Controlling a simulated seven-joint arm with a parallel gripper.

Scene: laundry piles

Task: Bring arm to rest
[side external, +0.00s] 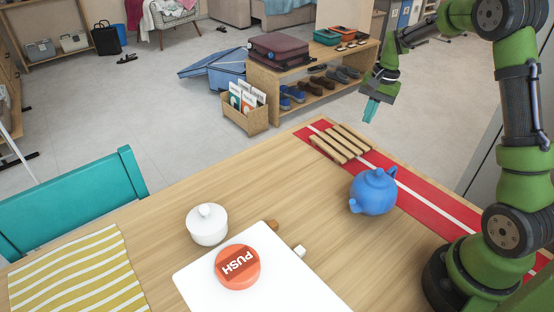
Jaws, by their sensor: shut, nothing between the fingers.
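My gripper (371,109) is at the upper right in the side external view. Its teal fingers point down and are shut with nothing between them. It hangs in the air past the wooden slatted trivet (341,143), clear of everything on the table. My green arm rises from the right side of the table and bends over toward the gripper.
A blue teapot (373,192) stands beside the red runner (418,191). A white lidded pot (207,225), an orange PUSH button (238,268) on a white board (283,287), and a striped cloth (78,272) occupy the table (165,205). A teal chair (75,195) stands at left.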

